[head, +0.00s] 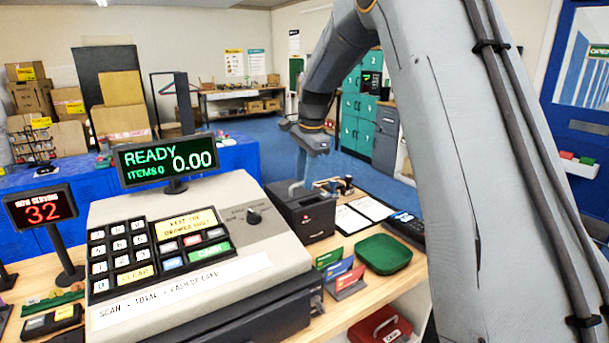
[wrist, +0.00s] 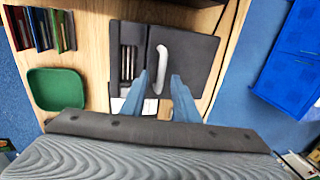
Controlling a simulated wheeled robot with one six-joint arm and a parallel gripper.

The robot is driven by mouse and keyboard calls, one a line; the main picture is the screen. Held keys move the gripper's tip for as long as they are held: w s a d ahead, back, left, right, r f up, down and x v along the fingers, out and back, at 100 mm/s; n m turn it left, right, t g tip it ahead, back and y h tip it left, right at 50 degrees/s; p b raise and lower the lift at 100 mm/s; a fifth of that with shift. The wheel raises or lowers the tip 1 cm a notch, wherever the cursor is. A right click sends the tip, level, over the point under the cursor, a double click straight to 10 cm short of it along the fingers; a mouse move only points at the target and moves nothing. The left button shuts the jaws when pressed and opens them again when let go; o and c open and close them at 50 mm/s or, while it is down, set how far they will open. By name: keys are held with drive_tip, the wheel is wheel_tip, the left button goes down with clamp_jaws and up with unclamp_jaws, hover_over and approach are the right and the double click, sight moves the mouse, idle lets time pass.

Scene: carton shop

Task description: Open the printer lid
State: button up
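The lid looks shut, though the view from above makes this hard to judge. My gripper (wrist: 160,78) has its two blue fingers apart, one on each side of the strip's lower end. I cannot tell whether they touch it. In the head view, my gripper (head: 298,182) points down over the printer's far side.
The cash register (head: 190,270) fills the front left. Blue floor (wrist: 250,90) lies beyond the counter's edge.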

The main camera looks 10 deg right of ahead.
clamp_jaws()
drive_tip(key=shift+r, duration=0.1)
